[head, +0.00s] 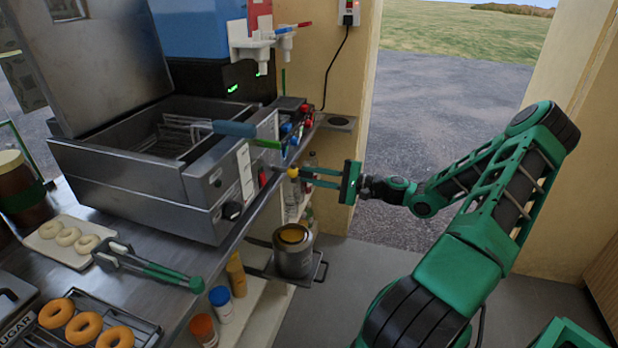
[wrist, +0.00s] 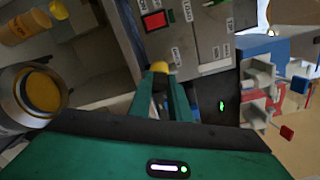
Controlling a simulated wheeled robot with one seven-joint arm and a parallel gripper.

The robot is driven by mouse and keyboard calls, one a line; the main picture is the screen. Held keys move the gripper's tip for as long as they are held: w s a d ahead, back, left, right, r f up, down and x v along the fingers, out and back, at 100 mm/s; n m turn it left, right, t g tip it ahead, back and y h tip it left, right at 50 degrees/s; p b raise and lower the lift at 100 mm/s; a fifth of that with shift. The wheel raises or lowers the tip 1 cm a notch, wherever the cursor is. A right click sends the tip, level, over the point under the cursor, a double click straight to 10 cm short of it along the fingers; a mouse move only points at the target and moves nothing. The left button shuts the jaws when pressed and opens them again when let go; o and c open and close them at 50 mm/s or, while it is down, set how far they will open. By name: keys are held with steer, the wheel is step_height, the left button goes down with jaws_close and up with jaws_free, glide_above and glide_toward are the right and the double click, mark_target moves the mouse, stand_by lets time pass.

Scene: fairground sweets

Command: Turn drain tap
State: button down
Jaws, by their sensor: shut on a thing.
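My gripper (head: 303,176) reaches in from the right at the front of the steel fryer (head: 125,170). Its green fingers are shut on the yellow drain tap (head: 293,172), low on the fryer's right end. In the wrist view the yellow tap knob (wrist: 160,67) shows between the fingertips (wrist: 160,78), against the grey panel. The fingers hide part of the tap, so its exact angle is hard to tell. A metal pot (head: 293,257) with yellow-brown contents stands below the tap, apart from my gripper; it also shows in the wrist view (wrist: 36,95).
Tongs (head: 150,265), a board (head: 70,240) of pale rings and a rack (head: 120,318) of browned doughnuts lie on the counter. Bottles (head: 220,300) stand on a shelf below the counter. A red switch (wrist: 155,20) is near the tap. The floor right of the pot is clear.

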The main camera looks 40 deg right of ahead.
steer(key=n, duration=0.4)
steer(key=shift+s+f+n, duration=0.1)
steer(key=shift+f+n, duration=0.05)
steer(key=shift+n, duration=0.25)
stand_by(0.4)
steer(key=c, duration=1.6)
jaws_free()
steer(key=shift+c, duration=0.2)
steer(key=v, duration=1)
steer(key=shift+s+d, duration=0.25)
